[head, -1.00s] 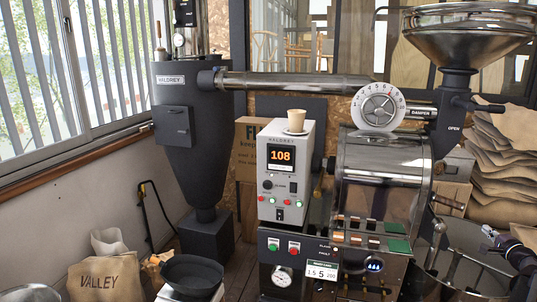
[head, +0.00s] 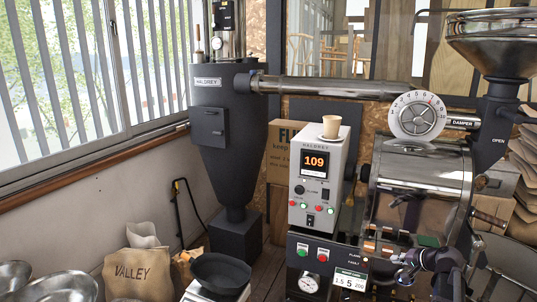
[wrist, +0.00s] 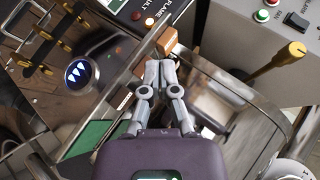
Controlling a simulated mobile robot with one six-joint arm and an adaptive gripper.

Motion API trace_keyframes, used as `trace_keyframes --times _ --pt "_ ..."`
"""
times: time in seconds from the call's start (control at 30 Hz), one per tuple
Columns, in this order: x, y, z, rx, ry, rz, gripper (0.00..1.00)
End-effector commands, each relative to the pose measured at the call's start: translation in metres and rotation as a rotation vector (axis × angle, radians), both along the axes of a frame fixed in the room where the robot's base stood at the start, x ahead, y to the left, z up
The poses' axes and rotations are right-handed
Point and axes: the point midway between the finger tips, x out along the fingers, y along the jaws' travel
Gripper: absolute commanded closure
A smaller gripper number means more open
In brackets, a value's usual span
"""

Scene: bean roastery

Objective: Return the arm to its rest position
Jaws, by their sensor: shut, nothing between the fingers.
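My gripper (wrist: 161,72) shows in the wrist view with its two grey fingers together and nothing between them. It hangs over the front of the coffee roaster, close to the panel with the flame and fault labels; whether it touches anything I cannot tell. In the head view my gripper (head: 372,248) and arm reach in from the lower right, in front of the roaster drum (head: 418,185). The fingertips are small there.
The control box (head: 318,185) reads 109 and carries a paper cup (head: 331,126). The damper dial (head: 417,117) is above the drum. A yellow-tipped lever (wrist: 290,52) is right of my gripper in the wrist view. Free floor is scarce.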

Motion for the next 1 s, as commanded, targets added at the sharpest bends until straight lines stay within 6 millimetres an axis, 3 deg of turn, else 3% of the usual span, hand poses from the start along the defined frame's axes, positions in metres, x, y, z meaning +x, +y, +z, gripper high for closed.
trace_keyframes --times 0.03,0.1,0.5,1.0 --pt "-0.002 0.023 -0.003 -0.021 0.027 0.04 1.0" --pt "-0.005 0.047 -0.009 -0.053 0.066 0.09 1.0" --pt "-0.037 0.168 -0.038 -0.251 0.273 0.356 1.0" --pt "-0.108 0.274 -0.056 -0.546 0.508 0.639 1.0"
